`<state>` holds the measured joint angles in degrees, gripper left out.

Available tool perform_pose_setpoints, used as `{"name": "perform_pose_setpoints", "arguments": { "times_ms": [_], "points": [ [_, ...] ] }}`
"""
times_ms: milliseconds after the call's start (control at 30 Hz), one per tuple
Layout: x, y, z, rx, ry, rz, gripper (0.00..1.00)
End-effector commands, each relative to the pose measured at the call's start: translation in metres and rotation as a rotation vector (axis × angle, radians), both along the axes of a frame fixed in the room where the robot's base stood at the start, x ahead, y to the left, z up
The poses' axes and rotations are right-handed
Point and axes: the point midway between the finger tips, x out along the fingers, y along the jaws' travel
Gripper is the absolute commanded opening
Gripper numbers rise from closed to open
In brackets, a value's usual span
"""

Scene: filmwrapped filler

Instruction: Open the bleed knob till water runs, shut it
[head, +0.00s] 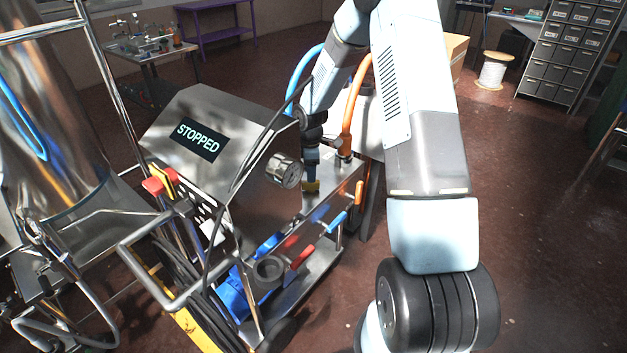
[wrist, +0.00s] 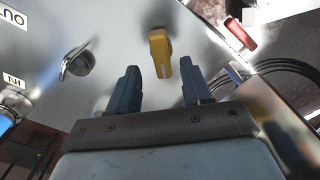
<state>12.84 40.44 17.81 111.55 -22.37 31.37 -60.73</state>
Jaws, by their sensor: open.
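The bleed knob, a yellow knob with a pale mark (wrist: 160,52), stands on a bare metal panel (wrist: 120,25) in the wrist view. My gripper (wrist: 160,66) is open, with one dark finger towards each side of the knob. The knob's near end reaches between the fingertips, and neither finger visibly grips it. In the head view the knob (head: 312,187) shows as a small yellow patch just below my gripper (head: 311,176). No running water shows. The machine's display (head: 198,141) reads STOPPED.
A round gauge (head: 285,171) sits left of my gripper. Blue (head: 337,222) and red (head: 303,257) handles are on the near side. An orange hose (head: 356,105) and a blue hose (head: 298,72) rise close to my arm. A metal knob (wrist: 77,63) is left in the wrist view.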

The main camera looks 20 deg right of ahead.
Motion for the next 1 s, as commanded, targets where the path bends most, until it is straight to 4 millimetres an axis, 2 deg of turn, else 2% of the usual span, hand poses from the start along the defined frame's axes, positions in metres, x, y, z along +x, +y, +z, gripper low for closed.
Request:
{"name": "perform_pose_setpoints", "arguments": {
  "times_ms": [100, 300, 700, 1000],
  "points": [
    [-0.001, 0.001, -0.019, -0.001, 0.002, 0.002, 0.49],
    [0.0, 0.0, -0.037, 0.0, 0.0, 0.001, 0.49],
    [0.0, -0.001, -0.043, 0.0, -0.001, 0.0, 0.49],
    [0.0, -0.001, -0.043, 0.0, -0.001, 0.0, 0.2]
  ]
}}
